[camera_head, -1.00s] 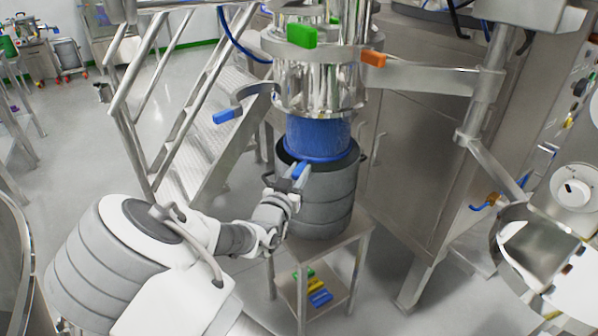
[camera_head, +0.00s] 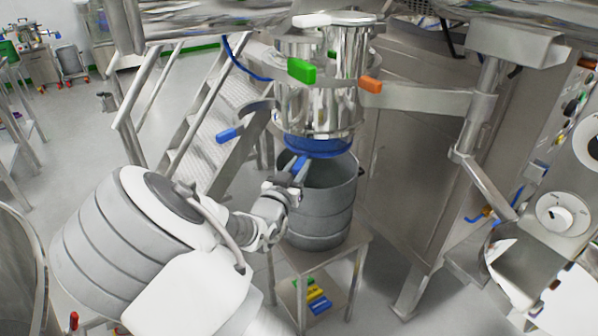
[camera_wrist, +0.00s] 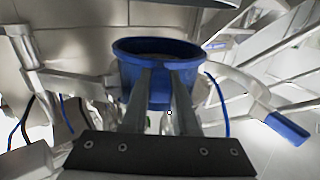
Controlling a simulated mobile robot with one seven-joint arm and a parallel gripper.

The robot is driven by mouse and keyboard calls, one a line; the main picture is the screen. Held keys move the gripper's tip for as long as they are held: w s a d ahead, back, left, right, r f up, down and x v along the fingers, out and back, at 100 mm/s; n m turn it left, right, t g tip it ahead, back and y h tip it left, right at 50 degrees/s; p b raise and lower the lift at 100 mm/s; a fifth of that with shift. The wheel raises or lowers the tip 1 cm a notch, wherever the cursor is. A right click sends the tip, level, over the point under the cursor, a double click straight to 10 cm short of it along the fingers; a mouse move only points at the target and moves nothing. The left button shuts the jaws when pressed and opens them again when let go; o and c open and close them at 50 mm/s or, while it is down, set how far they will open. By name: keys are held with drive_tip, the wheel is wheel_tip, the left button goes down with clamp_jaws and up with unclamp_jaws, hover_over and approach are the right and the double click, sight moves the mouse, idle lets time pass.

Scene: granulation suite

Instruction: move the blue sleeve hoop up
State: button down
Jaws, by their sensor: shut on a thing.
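The blue sleeve hoop (camera_head: 318,146) sits just under the steel outlet (camera_head: 318,115), above the open mouth of the grey drum (camera_head: 320,205). The sleeve is gathered up, and a gap shows between it and the drum. My gripper (camera_head: 298,168) is shut on the hoop's blue tab at its front left. In the wrist view the blue hoop (camera_wrist: 190,50) is a ring ahead, and the fingers of my gripper (camera_wrist: 162,80) close on its front tab.
The drum stands on a small steel table (camera_head: 345,258) with coloured blocks (camera_head: 312,296) on its lower shelf. A blue-handled lever (camera_head: 228,134) sticks out left of the outlet. Green (camera_head: 301,71) and orange (camera_head: 370,85) handles sit higher on it. Metal stairs (camera_head: 205,120) stand behind.

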drive_tip(key=shift+w+r+p, duration=0.1)
drive_tip(key=shift+r+p, duration=0.6)
drive_tip(key=shift+r, duration=1.15)
drive_tip(key=c, duration=0.7)
unclamp_jaws()
drive_tip(key=shift+f, duration=0.1)
drive_tip(key=shift+s+a, duration=0.1)
drive_tip(key=shift+s, duration=0.25)
drive_tip(key=p+v, duration=0.1)
drive_tip(key=v, duration=1.6)
drive_tip(key=shift+w, duration=0.1)
